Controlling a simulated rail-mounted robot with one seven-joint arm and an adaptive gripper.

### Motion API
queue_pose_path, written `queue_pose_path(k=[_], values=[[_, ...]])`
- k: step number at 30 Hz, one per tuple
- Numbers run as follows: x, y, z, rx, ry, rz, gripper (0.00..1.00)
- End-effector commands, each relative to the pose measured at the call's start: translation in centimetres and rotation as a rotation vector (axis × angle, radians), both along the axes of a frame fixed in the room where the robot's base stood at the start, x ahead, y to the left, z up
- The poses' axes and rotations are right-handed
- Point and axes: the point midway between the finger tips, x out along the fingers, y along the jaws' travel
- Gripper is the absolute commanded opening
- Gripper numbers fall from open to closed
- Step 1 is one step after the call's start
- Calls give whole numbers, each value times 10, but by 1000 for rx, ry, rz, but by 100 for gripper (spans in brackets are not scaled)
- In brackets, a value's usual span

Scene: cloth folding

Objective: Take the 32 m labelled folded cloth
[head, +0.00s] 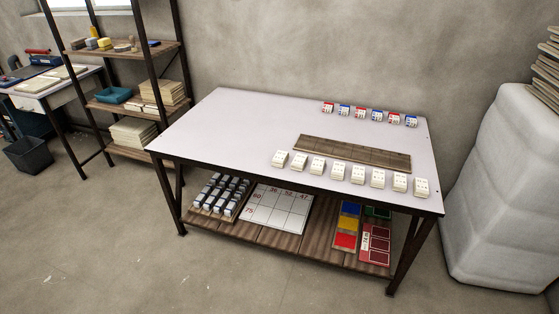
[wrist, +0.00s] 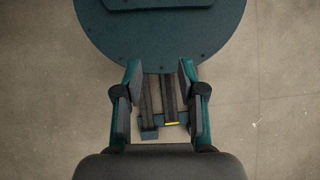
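Several small white folded cloths (head: 337,172) stand in a row along the front right of the table (head: 230,128). A second row of small white items with red or blue tops (head: 360,113) stands along the table's back edge. The labels are too small to read in the head view, so I cannot tell which one is 32 m. My gripper (wrist: 160,110) shows in the wrist view with its two fingers apart and nothing between them. It is over my own base and bare floor, away from the table. It is not in the head view.
A brown wooden board (head: 352,152) lies between the two rows. The table's left half is clear. The lower shelf holds a number grid (head: 278,208), grey-white blocks (head: 221,194) and coloured trays (head: 347,225). A shelf rack (head: 125,50) stands left, a wrapped white stack (head: 508,190) right.

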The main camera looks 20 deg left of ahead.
Motion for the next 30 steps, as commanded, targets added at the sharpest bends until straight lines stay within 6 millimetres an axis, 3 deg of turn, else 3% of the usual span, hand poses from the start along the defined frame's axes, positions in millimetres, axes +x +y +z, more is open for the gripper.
queue_pose_path(k=[13, 14, 22, 30], values=[[0, 0, 0, 0, 0, 0, 40], [0, 0, 0, 0, 0, 0, 42], [0, 0, 0, 0, 0, 0, 86], [0, 0, 0, 0, 0, 0, 86]])
